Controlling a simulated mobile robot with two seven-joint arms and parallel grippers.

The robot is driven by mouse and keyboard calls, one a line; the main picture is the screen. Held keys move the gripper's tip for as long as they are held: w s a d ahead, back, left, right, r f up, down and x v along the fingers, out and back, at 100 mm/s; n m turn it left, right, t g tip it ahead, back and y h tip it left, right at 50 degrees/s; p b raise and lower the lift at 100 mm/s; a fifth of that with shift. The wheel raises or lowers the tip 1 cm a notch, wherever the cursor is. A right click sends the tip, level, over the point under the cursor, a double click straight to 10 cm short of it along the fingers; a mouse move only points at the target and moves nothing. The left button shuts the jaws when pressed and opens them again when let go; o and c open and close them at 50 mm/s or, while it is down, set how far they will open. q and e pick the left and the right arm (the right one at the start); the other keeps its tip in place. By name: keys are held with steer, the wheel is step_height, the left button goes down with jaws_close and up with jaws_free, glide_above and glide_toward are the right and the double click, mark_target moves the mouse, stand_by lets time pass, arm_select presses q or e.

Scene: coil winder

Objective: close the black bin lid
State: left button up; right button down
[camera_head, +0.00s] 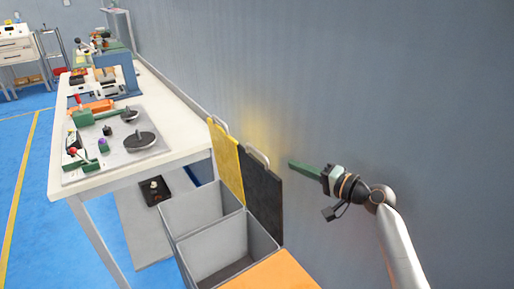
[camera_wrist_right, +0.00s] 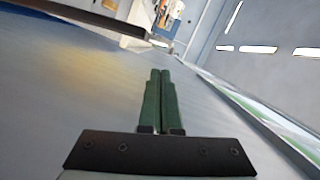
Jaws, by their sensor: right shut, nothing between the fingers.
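The black bin lid (camera_head: 262,195) stands upright and open along the wall side of a grey bin (camera_head: 214,254), with a light handle (camera_head: 257,155) on its top edge. My right gripper (camera_head: 291,164) is to the right of the black lid, near the wall, with its green fingers pointing left toward the lid's upper edge. The fingers look apart from the lid. In the right wrist view, the two green fingers (camera_wrist_right: 161,88) lie together with nothing between them. My left gripper is in neither view.
A yellow lid (camera_head: 227,160) stands open beside the black one, behind another grey bin (camera_head: 188,212). An orange lid (camera_head: 272,272) lies flat at the front. A white workbench (camera_head: 175,152) with tools stands to the left. The grey wall (camera_head: 350,80) bounds the right side.

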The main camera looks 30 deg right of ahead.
steer(key=r+x, duration=0.1)
steer(key=x, duration=0.9)
steer(key=shift+w+r+p, duration=0.3)
steer(key=shift+a, duration=0.15)
